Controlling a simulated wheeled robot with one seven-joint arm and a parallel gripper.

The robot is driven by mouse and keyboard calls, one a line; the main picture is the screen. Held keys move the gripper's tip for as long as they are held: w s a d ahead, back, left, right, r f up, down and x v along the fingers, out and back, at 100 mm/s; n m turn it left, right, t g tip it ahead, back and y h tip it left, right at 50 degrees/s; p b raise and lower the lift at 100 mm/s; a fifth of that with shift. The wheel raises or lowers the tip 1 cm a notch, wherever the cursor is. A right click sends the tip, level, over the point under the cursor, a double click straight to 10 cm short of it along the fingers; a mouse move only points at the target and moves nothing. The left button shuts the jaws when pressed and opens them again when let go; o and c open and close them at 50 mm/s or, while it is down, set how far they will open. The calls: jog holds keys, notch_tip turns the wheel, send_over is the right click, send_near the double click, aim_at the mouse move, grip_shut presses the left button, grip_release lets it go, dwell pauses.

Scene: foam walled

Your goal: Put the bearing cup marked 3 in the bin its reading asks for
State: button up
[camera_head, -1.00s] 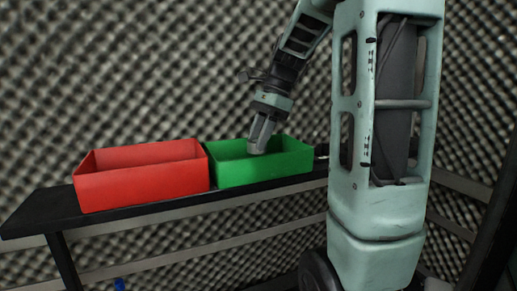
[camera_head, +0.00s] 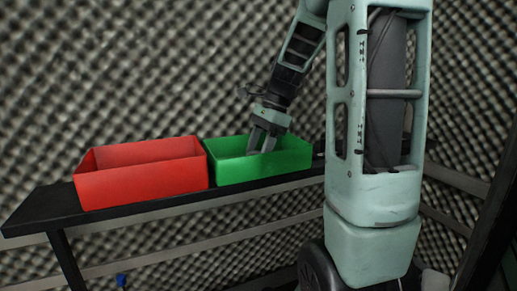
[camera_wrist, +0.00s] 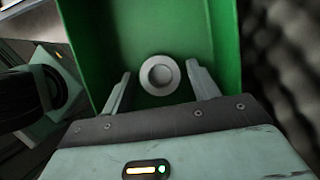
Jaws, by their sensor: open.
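The green bin (camera_head: 262,170) stands on the black shelf beside the red bin (camera_head: 140,187). My gripper (camera_head: 262,145) is at the green bin's opening, with its fingers apart and tilted down into it. In the wrist view a round pale grey cup (camera_wrist: 159,75) with a ring-shaped rim lies inside the green bin (camera_wrist: 115,45). It shows between and beyond the open fingertips of my gripper (camera_wrist: 160,80), touching neither as far as I can see. No number on the cup is legible. The cup is hidden by the bin wall in the head view.
The black shelf (camera_head: 45,209) has a bare stretch left of the red bin. Patterned foam walls stand close behind the bins. A small blue item (camera_head: 121,280) shows low near the shelf leg.

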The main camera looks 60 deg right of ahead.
jog(key=b+v, duration=0.2)
jog(key=v, duration=1)
jog(key=shift+s+r, duration=0.1)
